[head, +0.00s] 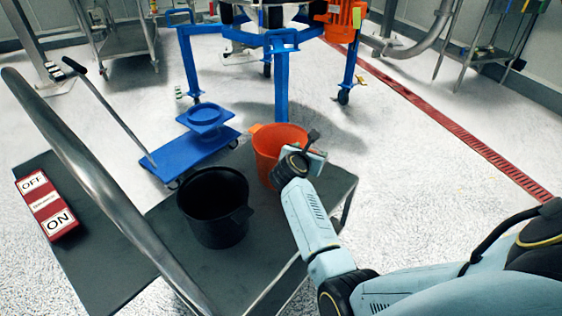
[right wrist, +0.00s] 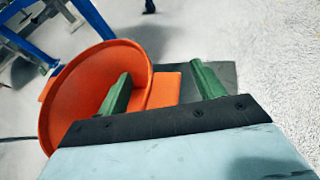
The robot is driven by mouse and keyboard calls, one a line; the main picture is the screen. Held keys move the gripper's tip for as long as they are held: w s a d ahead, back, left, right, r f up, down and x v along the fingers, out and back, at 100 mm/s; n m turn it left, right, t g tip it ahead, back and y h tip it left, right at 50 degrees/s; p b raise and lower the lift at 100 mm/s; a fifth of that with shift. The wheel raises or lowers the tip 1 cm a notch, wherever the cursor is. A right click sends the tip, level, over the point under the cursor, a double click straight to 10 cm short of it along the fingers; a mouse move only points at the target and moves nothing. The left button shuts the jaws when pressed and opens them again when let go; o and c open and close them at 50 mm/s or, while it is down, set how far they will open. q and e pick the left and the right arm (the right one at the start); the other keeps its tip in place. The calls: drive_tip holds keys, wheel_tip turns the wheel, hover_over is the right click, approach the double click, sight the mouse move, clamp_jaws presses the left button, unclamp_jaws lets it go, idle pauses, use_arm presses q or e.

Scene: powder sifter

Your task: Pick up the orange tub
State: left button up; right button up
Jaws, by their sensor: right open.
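The orange tub (head: 268,140) stands upright at the far right corner of a dark grey cart top, its near right side partly hidden by my right gripper (head: 314,143). In the right wrist view the tub (right wrist: 72,102) shows its round rim and inside. My right gripper (right wrist: 160,92) is open there, its two green fingers spread at the tub's rim. My left gripper is not in view.
A black tub (head: 215,207) stands left of the orange one on the cart top (head: 255,262). A red and white ON/OFF box (head: 46,205) lies on the left shelf. A metal bar crosses the left side. A blue dolly (head: 190,155) and blue sifter frame (head: 281,90) stand behind.

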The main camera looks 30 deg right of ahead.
clamp_jaws()
idle(0.4)
